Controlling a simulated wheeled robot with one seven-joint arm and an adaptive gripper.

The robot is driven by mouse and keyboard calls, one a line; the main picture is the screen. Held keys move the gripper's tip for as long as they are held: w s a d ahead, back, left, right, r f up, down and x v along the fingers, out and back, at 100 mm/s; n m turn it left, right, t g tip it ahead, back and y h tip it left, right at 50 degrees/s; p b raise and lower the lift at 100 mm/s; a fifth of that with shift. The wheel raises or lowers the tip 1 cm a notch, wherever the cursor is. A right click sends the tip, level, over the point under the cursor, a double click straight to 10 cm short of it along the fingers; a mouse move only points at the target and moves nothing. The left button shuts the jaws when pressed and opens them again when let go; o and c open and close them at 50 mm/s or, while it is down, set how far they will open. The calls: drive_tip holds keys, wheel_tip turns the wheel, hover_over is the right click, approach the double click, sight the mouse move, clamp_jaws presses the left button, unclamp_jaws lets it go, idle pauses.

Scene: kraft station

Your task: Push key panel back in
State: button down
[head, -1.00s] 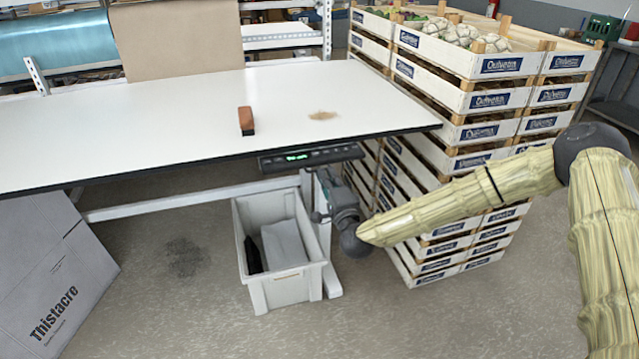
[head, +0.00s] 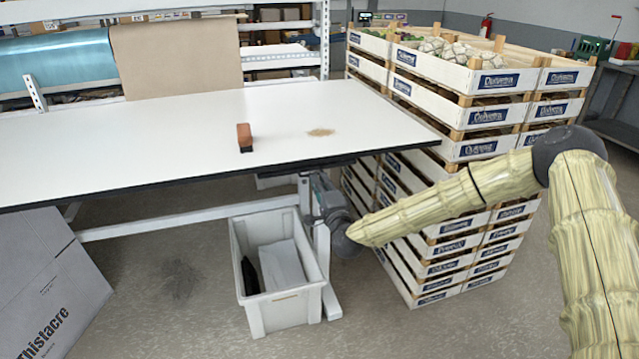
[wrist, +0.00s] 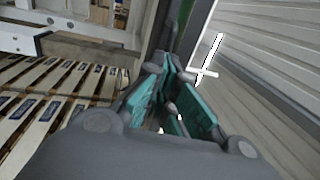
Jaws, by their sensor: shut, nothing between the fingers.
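The key panel does not show in the head view now; the front edge of the white table (head: 190,168) has nothing standing out from it. My gripper (head: 318,182) is under that edge, by the white table leg, above the grey bin. Its tips are partly hidden by the tabletop. In the wrist view the teal fingers of my gripper (wrist: 172,95) are shut and hold nothing. I cannot tell from there whether the fingertips touch the panel.
A grey bin (head: 238,265) stands on the floor below my gripper. Stacked wooden crates (head: 432,253) stand close on the right. A cardboard box (head: 50,285) is at the left. A brush (head: 244,137) and a brown spill (head: 320,132) are on the tabletop.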

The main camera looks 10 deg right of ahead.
drive_tip(key=b+v, duration=0.2)
drive_tip(key=v, duration=1.1)
drive_tip(key=s+a+f+n+g+y+p, duration=0.1)
drive_tip(key=s+a+f+n+g+p, duration=0.15)
drive_tip(key=s+f+n+g, duration=0.65)
drive_tip(key=s+a+f+g+y+p, duration=0.1)
drive_tip(key=s+a+f+g, duration=0.15)
drive_tip(key=s+f, duration=1.2)
drive_tip(key=s+d+f+n+g+h+p, duration=0.1)
drive_tip(key=s+d, duration=0.3)
drive_tip(key=s, duration=0.4)
drive_tip(key=s+d+f+n+g+h+p, duration=0.1)
drive_tip(key=s+d+f+n+g+h, duration=0.1)
drive_tip(key=s, duration=0.6)
drive_tip(key=s+d+f+n+g+h+p, duration=0.1)
drive_tip(key=s+d+f+n+g+h, duration=0.1)
drive_tip(key=s+d, duration=0.5)
wheel_tip(320, 180, down, 3)
drive_tip(key=s+n+g, duration=0.1)
drive_tip(key=s+g, duration=0.1)
drive_tip(key=g, duration=0.1)
drive_tip(key=shift+r, duration=0.15)
